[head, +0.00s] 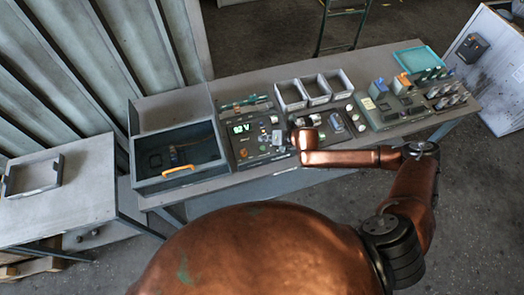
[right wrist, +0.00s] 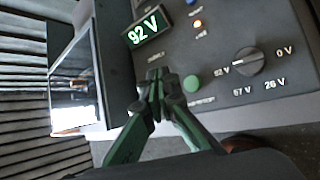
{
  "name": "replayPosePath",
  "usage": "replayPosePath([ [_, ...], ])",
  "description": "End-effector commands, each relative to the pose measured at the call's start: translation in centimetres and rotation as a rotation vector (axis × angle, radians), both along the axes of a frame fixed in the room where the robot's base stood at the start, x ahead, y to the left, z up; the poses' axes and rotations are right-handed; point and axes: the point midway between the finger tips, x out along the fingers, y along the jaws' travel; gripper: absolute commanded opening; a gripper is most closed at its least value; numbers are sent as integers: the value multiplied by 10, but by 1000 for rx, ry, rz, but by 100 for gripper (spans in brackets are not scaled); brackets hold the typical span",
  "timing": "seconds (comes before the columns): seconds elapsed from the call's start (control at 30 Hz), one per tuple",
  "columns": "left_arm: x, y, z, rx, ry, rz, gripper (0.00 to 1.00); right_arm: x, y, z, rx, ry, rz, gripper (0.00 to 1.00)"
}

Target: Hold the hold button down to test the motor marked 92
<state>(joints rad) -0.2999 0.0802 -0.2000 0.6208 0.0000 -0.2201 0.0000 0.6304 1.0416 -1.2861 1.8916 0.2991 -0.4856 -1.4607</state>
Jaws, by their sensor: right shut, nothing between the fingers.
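In the right wrist view a control panel (right wrist: 225,30) carries a green display (right wrist: 148,28) reading 92 V. A round green button (right wrist: 190,83) sits below it; its label is too blurred to read. A black selector knob (right wrist: 248,62) has its white mark toward 92 V, with 57 V, 26 V and 0 V around it. My right gripper (right wrist: 158,80) is shut and empty, its tips over the panel just left of the green button; contact cannot be told. In the head view my right arm reaches over the panel (head: 258,138). My left gripper is out of view.
A grey box (head: 150,182) with an orange handle stands left of the panel, with a small part and wires inside. Grey bins (head: 290,107) stand behind. Motor-like parts, a teal tray (head: 415,60) and a dark fixture fill the bench's right side.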

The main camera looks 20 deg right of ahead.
Motion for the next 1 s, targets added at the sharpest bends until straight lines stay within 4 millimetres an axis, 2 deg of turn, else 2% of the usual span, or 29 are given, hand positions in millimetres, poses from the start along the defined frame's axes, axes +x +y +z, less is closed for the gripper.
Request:
replayPosePath([
  [0.03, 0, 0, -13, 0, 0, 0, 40, 0, 0, -13, 1, 0, -1, 0],
  [0.13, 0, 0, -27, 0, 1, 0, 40, -1, 0, -25, 1, 1, 0, 0],
  [0.33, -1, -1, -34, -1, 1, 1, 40, 0, 0, -43, -1, 0, -1, 0],
  [1.0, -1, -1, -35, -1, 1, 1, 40, 0, 0, -46, 0, 0, 0, 0],
])
